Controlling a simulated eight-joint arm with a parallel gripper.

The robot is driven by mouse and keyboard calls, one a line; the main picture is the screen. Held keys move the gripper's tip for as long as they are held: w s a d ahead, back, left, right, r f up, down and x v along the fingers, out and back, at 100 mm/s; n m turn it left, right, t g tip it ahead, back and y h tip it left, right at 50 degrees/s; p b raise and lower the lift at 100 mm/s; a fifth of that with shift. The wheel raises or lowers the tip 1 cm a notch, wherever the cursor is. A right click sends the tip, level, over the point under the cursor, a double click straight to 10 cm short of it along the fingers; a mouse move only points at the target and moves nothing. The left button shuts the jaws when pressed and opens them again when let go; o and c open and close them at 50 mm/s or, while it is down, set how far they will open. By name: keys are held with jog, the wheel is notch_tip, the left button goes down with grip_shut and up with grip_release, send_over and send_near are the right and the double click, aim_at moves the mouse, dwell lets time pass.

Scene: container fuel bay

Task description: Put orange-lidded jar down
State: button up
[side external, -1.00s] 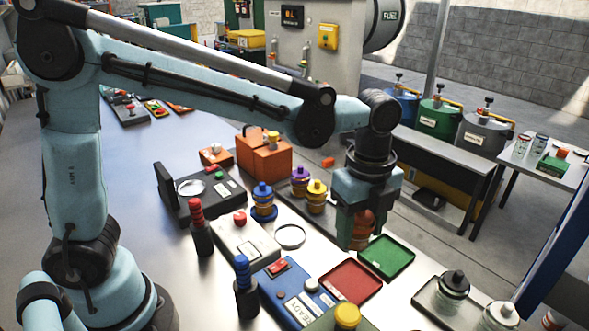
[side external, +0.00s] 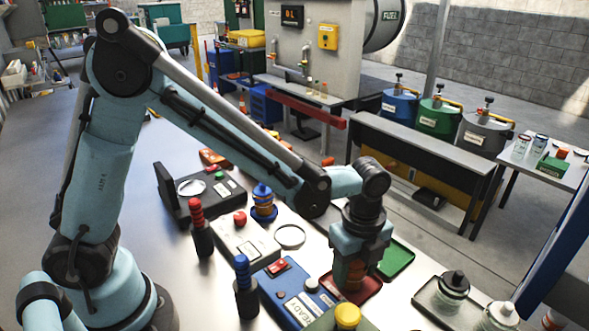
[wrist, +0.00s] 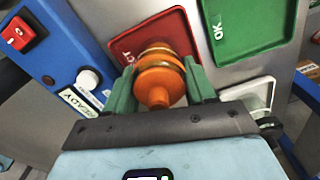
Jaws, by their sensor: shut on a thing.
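The orange-lidded jar (wrist: 160,75) is between the two green fingers of my gripper (wrist: 163,90) in the wrist view. The gripper is shut on the jar. The red tray (wrist: 130,42) lies behind and below the jar in the wrist view. I cannot tell whether the jar's base touches the tray.
The green tray (side external: 396,260) marked OK lies just behind the red one. A blue box (side external: 290,298) marked READY stands to the left. A tray with a black-lidded jar (side external: 455,283) is at the right. A yellow-lidded jar (side external: 348,316) is in front.

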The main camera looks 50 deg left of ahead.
jog(key=shift+f, duration=0.1)
jog(key=o, duration=1.3)
jog(key=shift+c, duration=0.2)
notch_tip(320, 180, up, 12)
jog(key=shift+r, duration=0.1)
jog(key=shift+s+a+r+n, duration=0.1)
jog(key=shift+a+r+n, duration=0.05)
jog(key=shift+a+n, duration=0.25)
jog(key=s+a+n+t, duration=0.3)
jog(key=a+n, duration=0.4)
jog(key=n, duration=0.3)
jog(key=s+a+n+t, duration=0.4)
jog(key=a+n, duration=0.3)
jog(key=n, duration=0.3)
jog(key=shift+a+f, duration=0.35)
jog(key=shift+f, duration=0.1)
